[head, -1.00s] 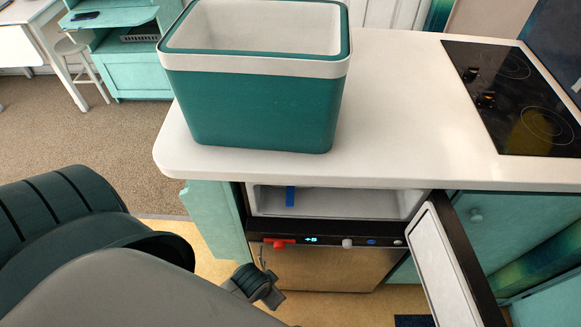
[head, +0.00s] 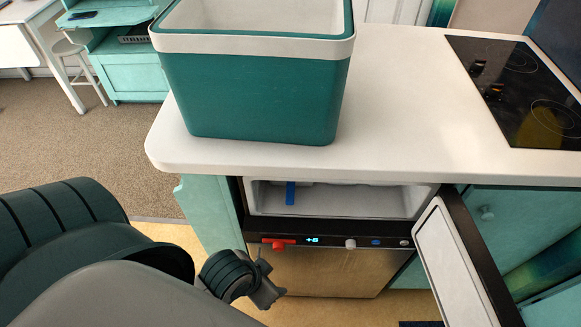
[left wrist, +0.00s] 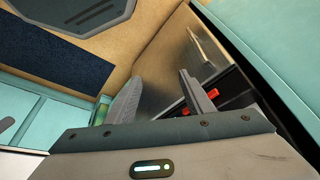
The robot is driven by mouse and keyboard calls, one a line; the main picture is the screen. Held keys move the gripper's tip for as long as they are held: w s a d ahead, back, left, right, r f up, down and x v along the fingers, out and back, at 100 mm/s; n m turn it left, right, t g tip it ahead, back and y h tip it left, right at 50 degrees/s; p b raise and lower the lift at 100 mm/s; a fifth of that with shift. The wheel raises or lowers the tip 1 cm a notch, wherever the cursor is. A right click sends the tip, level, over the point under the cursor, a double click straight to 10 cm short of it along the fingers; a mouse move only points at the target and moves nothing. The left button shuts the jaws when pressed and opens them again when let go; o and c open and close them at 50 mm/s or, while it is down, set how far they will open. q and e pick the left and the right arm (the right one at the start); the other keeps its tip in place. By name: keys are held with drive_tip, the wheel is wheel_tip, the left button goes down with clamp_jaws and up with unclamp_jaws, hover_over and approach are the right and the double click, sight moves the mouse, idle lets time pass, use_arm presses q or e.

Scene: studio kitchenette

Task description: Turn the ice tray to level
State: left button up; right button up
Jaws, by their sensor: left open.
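A narrow blue piece (head: 290,193) stands upright in the open freezer compartment (head: 345,203), near its left side. It may be the end of the ice tray on edge; the rest is hidden under the counter edge. My left gripper (head: 268,281) is below and left of it, in front of the fridge's lower steel front. In the left wrist view the jaws (left wrist: 160,92) are apart with nothing between them. The blue piece cannot be made out there. My right gripper is in neither view.
The freezer door (head: 455,265) hangs open at right. A green cooler box (head: 250,95) stands on the white counter above.

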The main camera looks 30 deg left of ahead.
use_arm(q)
drive_tip(key=w+d+r+m+t+h, duration=0.2)
drive_tip(key=w+d+r+t+h, duration=0.25)
drive_tip(key=w+d+r, duration=0.35)
drive_tip(key=w+d+r+m+t+h, duration=0.1)
drive_tip(key=w+d+r+t+h, duration=0.35)
drive_tip(key=d, duration=0.45)
drive_tip(key=w+a+r+n+t+y, duration=0.1)
drive_tip(key=a+r+n+t+y, duration=0.65)
drive_tip(key=a+n+y, duration=0.2)
drive_tip(key=s+a+f+n+g+y, duration=0.4)
drive_tip(key=a+f+n+g+y, duration=0.1)
drive_tip(key=a+f+y, duration=0.3)
drive_tip(key=shift+s+a+f+n+y, duration=0.15)
drive_tip(key=shift+a+f+n+y, duration=0.25)
drive_tip(key=shift+y, duration=0.55)
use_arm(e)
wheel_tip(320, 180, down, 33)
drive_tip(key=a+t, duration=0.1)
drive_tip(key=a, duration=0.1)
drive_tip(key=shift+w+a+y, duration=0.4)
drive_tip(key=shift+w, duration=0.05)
use_arm(q)
drive_tip(key=shift+g, duration=0.25)
